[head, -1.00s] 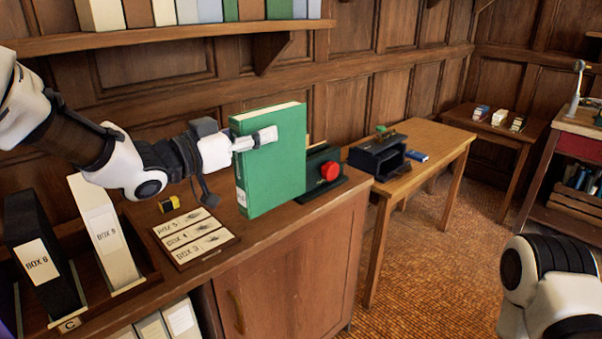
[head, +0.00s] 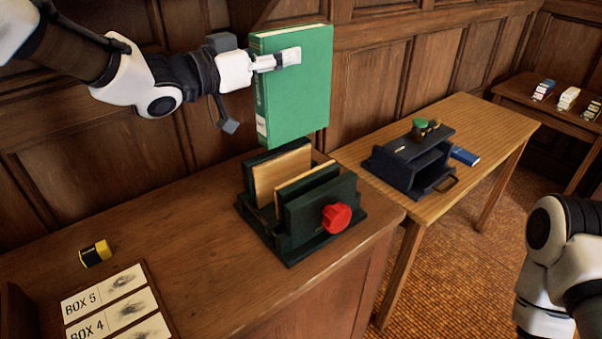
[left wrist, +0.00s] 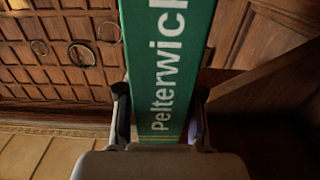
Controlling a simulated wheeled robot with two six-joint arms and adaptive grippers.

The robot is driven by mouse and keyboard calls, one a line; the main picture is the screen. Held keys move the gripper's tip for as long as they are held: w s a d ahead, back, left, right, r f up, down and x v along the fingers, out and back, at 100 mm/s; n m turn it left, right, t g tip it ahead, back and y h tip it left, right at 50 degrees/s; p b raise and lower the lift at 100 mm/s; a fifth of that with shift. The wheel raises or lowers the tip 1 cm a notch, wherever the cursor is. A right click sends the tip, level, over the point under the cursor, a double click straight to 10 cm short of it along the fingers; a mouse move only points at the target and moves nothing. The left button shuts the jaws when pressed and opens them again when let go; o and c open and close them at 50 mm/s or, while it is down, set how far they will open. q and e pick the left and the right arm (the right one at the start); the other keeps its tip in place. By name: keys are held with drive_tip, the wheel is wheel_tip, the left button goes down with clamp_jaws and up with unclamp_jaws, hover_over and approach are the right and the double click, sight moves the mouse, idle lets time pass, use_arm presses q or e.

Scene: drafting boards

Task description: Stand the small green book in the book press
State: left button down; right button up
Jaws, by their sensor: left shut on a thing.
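The green book (head: 300,105) is upright in the air, its pale page edges on top. My left gripper (head: 279,60) is shut on its upper part. In the left wrist view the book's spine (left wrist: 166,60) reads "Pelterwick" and sits between the two fingers. The book press (head: 318,212) is dark green with a red knob (head: 336,218) and stands on the wooden counter. Tan and dark green upright boards show inside it, with a gap between them. The book hangs above and behind the press in the picture, apart from it. My right gripper is out of view.
A yellow and black object (head: 95,253) and box-label cards (head: 108,300) lie on the counter's left. A lighter table (head: 480,125) on the right holds a dark case (head: 410,160) and a blue item (head: 465,156).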

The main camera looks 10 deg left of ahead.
use_arm(q)
hover_over(279, 130)
drive_tip(key=f, duration=0.5)
drive_tip(key=shift+w+a+f+b, duration=0.15)
drive_tip(key=shift+w+f+b, duration=0.1)
drive_tip(key=shift+w+b, duration=0.15)
drive_tip(key=f, duration=0.5)
drive_tip(key=w+f, duration=0.1)
drive_tip(key=f, duration=0.1)
drive_tip(key=shift+f, duration=0.35)
drive_tip(key=shift+s+f, duration=0.15)
drive_tip(key=shift+f, duration=0.1)
wheel_tip(279, 130, down, 4)
drive_tip(key=shift+r, duration=0.25)
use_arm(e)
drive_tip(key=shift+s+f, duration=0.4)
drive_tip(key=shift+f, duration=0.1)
